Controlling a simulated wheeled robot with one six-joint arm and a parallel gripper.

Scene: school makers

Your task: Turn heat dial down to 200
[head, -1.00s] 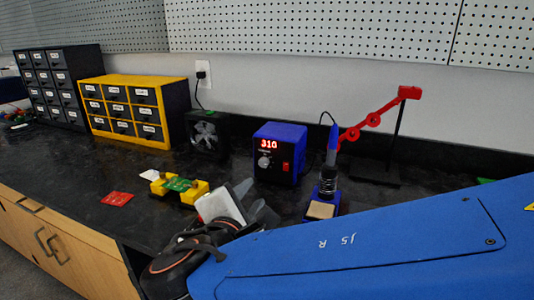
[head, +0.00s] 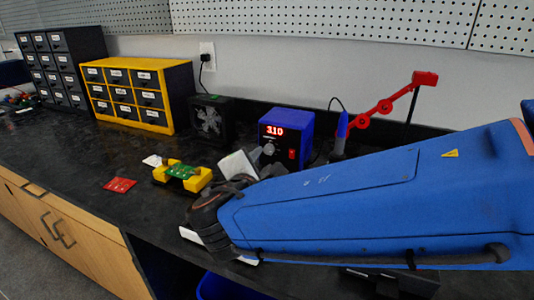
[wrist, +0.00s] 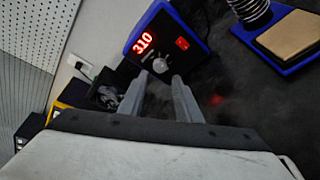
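The blue soldering station (head: 287,138) stands on the black bench near the wall. Its red display (head: 275,130) reads 310. The grey heat dial (head: 269,149) sits below the display, and a red switch (head: 292,154) is to its right. In the wrist view the dial (wrist: 160,65) shows between and beyond my two grey fingers. My gripper (wrist: 163,80) is open, its fingers apart with nothing between them. The fingertips appear just short of the dial; contact cannot be told. In the head view my arm hides most of the gripper.
The soldering iron (head: 341,130) stands in its holder right of the station; its sponge tray (wrist: 290,35) shows in the wrist view. A red jointed arm (head: 385,105) stands behind. A black fan (head: 209,121), yellow board holder (head: 182,177) and red board (head: 120,184) are left.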

